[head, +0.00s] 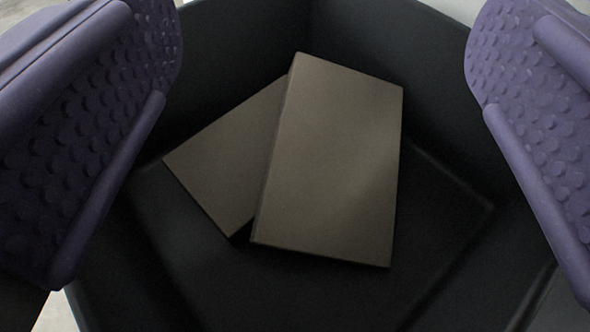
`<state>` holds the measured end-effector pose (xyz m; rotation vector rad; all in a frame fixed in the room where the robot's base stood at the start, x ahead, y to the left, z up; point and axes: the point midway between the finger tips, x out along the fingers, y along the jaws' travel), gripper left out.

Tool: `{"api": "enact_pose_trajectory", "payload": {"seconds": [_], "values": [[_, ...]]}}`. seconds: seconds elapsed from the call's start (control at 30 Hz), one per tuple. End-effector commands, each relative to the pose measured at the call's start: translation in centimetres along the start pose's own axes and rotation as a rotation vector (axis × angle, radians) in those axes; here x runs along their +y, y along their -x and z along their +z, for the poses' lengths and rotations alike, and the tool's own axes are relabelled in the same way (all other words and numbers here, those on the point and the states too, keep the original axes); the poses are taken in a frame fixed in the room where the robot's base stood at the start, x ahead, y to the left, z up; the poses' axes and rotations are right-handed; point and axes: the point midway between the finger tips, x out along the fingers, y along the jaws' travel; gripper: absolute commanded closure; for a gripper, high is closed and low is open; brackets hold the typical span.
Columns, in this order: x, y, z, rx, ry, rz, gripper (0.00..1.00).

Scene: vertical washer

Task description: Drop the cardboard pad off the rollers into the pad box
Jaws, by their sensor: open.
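Two flat brown cardboard pads lie in a black box. The upper pad (330,165) rests at an angle partly over the lower pad (220,160), which shows at its left. The lower pad's right part is hidden under the upper one. The pad box (400,45) is dark with high walls, and both pads are on its floor. My gripper (322,150) is open, with its purple studded fingers wide apart at the left and right edges of the view. Nothing is between the fingers; the pads are beyond them, apart from both. The rollers are not in view.
The box walls rise around the pads at the back and sides. Bare box floor (270,290) shows in front of the pads and to their right. A pale surface shows outside the box at the corners.

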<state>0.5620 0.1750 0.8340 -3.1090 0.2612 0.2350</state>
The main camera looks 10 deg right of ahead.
Motion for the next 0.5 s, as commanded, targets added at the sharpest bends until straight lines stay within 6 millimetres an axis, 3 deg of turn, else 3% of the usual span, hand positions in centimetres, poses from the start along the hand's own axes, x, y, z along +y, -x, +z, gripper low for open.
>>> {"api": "enact_pose_trajectory", "payload": {"seconds": [0.3, 0.5], "values": [[-0.1, 5.7, -0.3, -0.002, 0.003, -0.003, 0.09], [0.0, 7.3, -0.1, 0.0, 0.001, -0.001, 0.09]]}}
